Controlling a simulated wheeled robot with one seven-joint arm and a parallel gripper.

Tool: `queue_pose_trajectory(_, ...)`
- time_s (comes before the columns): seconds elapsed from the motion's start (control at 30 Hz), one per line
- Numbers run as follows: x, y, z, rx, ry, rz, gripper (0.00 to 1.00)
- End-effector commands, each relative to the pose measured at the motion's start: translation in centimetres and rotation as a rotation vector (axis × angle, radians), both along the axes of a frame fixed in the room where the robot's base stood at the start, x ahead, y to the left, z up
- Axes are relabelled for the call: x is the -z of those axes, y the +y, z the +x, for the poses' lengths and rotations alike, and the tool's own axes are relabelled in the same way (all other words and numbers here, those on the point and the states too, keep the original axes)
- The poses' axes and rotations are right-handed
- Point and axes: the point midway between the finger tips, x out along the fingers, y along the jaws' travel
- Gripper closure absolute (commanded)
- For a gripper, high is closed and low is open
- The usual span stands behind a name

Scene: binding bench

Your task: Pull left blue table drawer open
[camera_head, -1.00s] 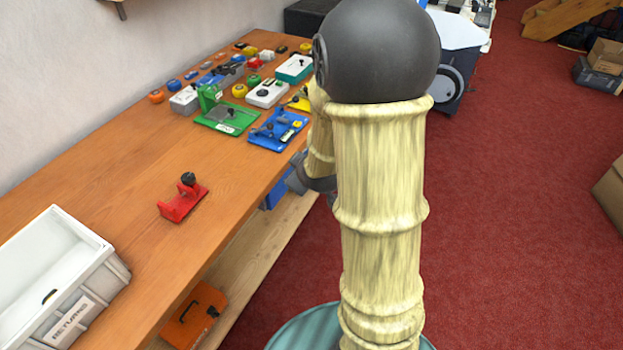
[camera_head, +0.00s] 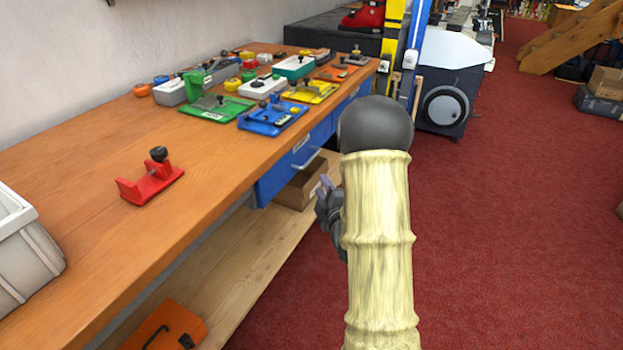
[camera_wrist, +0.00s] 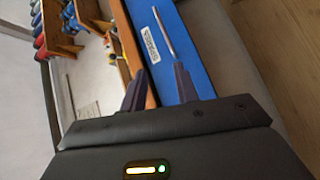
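The left blue drawer (camera_head: 283,174) sits under the front edge of the wooden table and looks shut. It has a white label and a pale bar handle (camera_head: 308,159). In the wrist view the blue drawer front (camera_wrist: 196,50) fills the upper middle, with the silver handle (camera_wrist: 161,33) running lengthwise. My gripper (camera_head: 325,184) is just right of the drawer front in the head view, partly hidden by my arm. In the wrist view my gripper (camera_wrist: 155,82) is open, with its fingers apart and nothing held. The handle's near end shows close to the right fingertip; whether they touch cannot be told.
A second blue drawer (camera_head: 349,103) lies farther along the table (camera_head: 90,165). A cardboard box (camera_head: 300,186) and an orange case (camera_head: 165,330) are on the lower shelf (camera_head: 250,255). Tools and fixtures stand on the tabletop.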

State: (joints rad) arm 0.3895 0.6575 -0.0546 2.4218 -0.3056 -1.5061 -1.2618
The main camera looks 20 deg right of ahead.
Motion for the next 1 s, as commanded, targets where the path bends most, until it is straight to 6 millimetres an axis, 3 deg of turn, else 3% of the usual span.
queue_pose_trajectory(0.03, 2.6, -0.4, -0.1, 0.002, -0.025, -0.03, 0.7)
queue_pose_trajectory(0.2, 4.4, -1.3, -0.5, 0.008, -0.104, -0.118, 0.7)
queue_pose_trajectory(0.7, 4.1, -1.5, -0.4, 0.01, -0.129, -0.144, 0.7)
queue_pose_trajectory(1.0, 3.7, -2.0, 3.0, 0.009, -0.131, -0.144, 0.7)
